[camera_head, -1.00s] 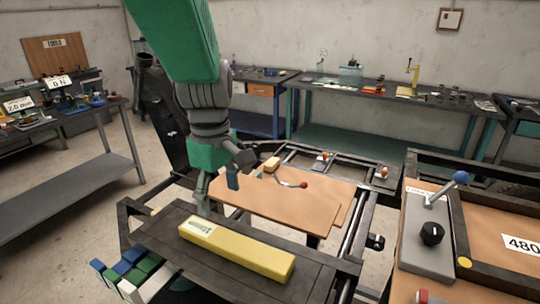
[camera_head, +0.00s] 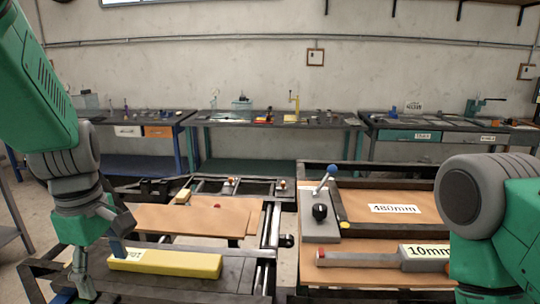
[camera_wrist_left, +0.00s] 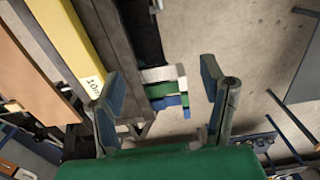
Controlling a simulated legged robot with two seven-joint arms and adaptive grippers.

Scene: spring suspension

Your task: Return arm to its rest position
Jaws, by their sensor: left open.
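My left arm comes in from the left in the head view. My left gripper (camera_head: 100,258) points down beside the left end of the yellow bar (camera_head: 165,263). In the left wrist view the left gripper (camera_wrist_left: 165,95) is open, with nothing between its blue-padded fingers. The yellow bar (camera_wrist_left: 68,38) lies to the left of the fingers there, on a dark bench top. My right arm (camera_head: 490,210) shows at the right edge of the head view, but its gripper is out of sight.
White, green and blue blocks (camera_wrist_left: 165,88) sit beyond the left fingers. A brown board (camera_head: 190,218) lies behind the yellow bar. A panel with a blue-knobbed lever (camera_head: 332,170) and a black knob stands to the right. Workbenches (camera_head: 275,118) line the back wall.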

